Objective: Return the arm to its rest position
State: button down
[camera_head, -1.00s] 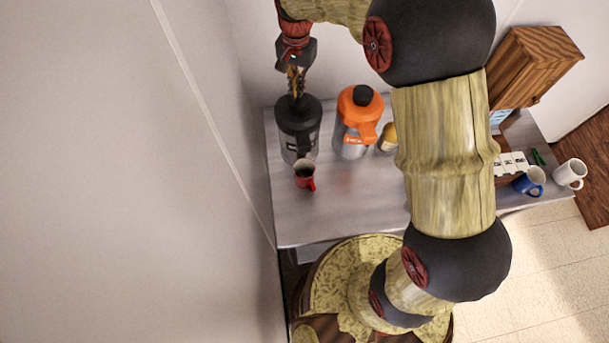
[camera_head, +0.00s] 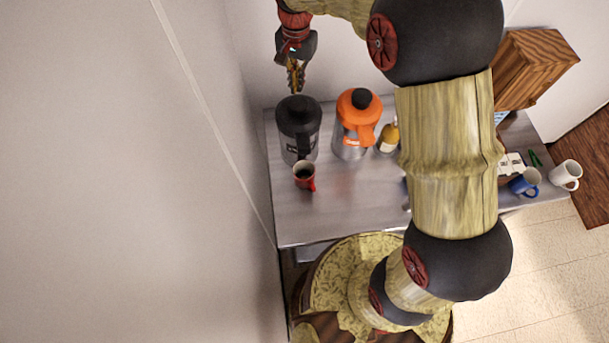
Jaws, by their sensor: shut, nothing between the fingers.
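My gripper (camera_head: 295,88) is at the upper left of the head view, pointing down. It is shut with nothing held. Its fingertips show just above or behind the lid of a black carafe (camera_head: 298,130); I cannot tell the exact gap. My arm (camera_head: 447,150) rises from the base at the bottom, bends at the top and reaches left to the gripper. The arm hides part of the table's middle and right.
The metal table (camera_head: 340,215) holds an orange-topped carafe (camera_head: 358,125), a red cup (camera_head: 304,175) with dark contents, a yellowish bottle (camera_head: 388,138), a blue mug (camera_head: 525,183) and a white mug (camera_head: 566,175). A wooden cabinet (camera_head: 535,68) stands at right. A wall (camera_head: 120,170) closes the left.

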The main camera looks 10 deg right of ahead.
notch_tip(320, 180, up, 2)
jog(key=shift+r+p, duration=0.1)
jog(key=shift+p, duration=0.35)
dwell(0.3)
jog(key=s+f+n, duration=0.2)
jog(key=shift+s+d+f+n, duration=0.1)
jog(key=shift+s+d+n, duration=0.2)
jog(key=shift+n, duration=0.1)
jog(key=s+d+f+n+t+b, duration=0.1)
jog(key=s+d+f+t+b, duration=0.1)
jog(key=s+b, duration=0.6)
jog(key=s+d+f+n+t+b, duration=0.1)
jog(key=s+d+f+b, duration=0.2)
jog(key=s+b, duration=0.6)
jog(key=s+d+f+n+t+b, duration=0.1)
jog(key=s+d+f+t+b, duration=0.1)
jog(key=s+d+b, duration=0.4)
jog(key=s+f+b, duration=0.1)
jog(key=s+b, duration=0.1)
jog(key=s, duration=0.1)
jog(key=shift+s+d+t, duration=0.15)
jog(key=shift+s+t, duration=0.15)
